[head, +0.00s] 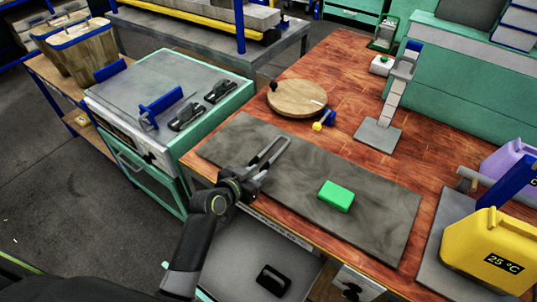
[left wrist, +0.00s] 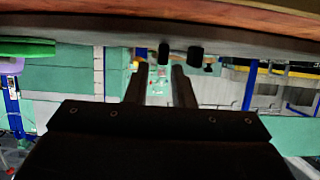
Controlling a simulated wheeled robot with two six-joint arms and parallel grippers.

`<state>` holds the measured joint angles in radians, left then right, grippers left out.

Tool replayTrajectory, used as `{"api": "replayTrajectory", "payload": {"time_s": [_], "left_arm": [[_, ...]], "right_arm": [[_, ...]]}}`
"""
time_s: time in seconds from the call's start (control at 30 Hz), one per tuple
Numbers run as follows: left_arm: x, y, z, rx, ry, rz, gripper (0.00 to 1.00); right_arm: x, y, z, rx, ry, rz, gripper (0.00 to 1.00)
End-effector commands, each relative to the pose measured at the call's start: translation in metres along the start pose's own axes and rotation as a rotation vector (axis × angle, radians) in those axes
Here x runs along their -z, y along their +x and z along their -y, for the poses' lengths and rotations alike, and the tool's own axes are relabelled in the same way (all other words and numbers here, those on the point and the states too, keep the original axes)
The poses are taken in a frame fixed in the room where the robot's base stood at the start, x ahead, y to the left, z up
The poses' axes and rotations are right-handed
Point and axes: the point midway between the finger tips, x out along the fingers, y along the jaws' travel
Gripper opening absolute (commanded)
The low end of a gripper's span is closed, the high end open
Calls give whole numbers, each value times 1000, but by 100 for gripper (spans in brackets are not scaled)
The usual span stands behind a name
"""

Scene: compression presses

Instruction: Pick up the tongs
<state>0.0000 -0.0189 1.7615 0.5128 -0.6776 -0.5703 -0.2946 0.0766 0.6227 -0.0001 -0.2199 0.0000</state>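The tongs (head: 264,150) show in the head view as a grey two-armed shape on the left part of the grey mat (head: 375,225). My left gripper (head: 249,176) is at their near end, low beside the mat's front edge. In the left wrist view, my left gripper (left wrist: 159,70) has its two fingers apart with a gap between them. Two dark ends (left wrist: 195,58), which look like part of the tongs, show beyond the fingertips, a little right of centre. I cannot make out contact. My right gripper is out of view.
A green block (head: 336,196) lies on the mat, right of my left gripper. A round wooden board (head: 297,98) and a small blue-and-yellow item (head: 324,121) are behind. A yellow canister (head: 486,250) stands at right.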

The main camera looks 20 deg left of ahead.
Motion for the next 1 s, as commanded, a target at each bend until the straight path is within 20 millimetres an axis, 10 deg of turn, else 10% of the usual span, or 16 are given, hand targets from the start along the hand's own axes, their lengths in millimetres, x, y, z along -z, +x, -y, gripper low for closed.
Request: {"api": "replayTrajectory", "payload": {"time_s": [0.8, 1.0], "left_arm": [[2, 52, 3, 0, -1, 0, 22], [1, 52, 3, 0, -1, 0, 0]], "right_arm": [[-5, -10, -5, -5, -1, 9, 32], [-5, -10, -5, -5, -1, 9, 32]]}}
